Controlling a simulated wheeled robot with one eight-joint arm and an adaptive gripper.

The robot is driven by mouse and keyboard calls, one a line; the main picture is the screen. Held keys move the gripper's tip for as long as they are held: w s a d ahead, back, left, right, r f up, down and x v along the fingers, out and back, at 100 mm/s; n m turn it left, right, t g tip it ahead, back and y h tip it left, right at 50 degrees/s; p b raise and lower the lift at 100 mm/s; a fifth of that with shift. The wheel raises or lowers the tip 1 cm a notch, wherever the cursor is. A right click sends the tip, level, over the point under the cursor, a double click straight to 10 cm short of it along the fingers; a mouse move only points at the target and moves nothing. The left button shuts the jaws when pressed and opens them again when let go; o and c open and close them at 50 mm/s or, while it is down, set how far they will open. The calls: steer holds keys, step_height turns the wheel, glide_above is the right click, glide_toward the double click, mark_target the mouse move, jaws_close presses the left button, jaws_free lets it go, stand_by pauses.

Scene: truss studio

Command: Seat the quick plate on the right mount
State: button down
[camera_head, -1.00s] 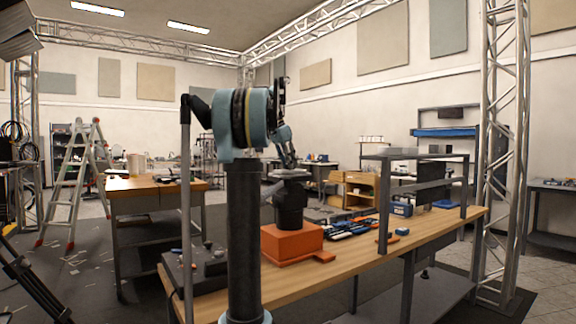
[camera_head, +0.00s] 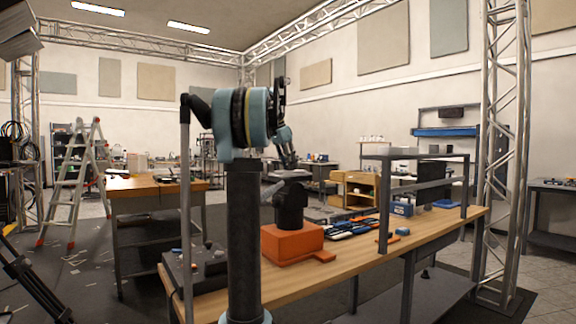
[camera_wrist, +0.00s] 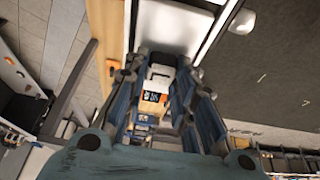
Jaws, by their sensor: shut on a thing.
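My gripper (camera_head: 287,160) hangs above a black mount head (camera_head: 291,207) on an orange block (camera_head: 291,241) on the wooden bench. A small gap seems to show between them. In the wrist view, the blue-grey fingers of my gripper (camera_wrist: 164,72) are closed in on a small pale grey piece (camera_wrist: 162,59) near the tips, which looks like the quick plate. The fingers hide its sides. In the head view the plate is too small to tell apart from the fingertips. A dark low box (camera_head: 206,268) with small knobs stands at the bench's left end.
A grey raised frame (camera_head: 425,158) stands on the bench to the right. Blue and dark tools (camera_head: 350,228) lie between it and the orange block. A blue box (camera_head: 402,208) sits under the frame. A truss column (camera_head: 497,160) rises beyond the right end.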

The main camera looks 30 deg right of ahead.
steer(key=shift+f, duration=0.4)
stand_by(0.3)
steer(key=c, duration=1.2)
jaws_free()
steer(key=shift+c, duration=0.2)
steer(key=shift+r, duration=0.1)
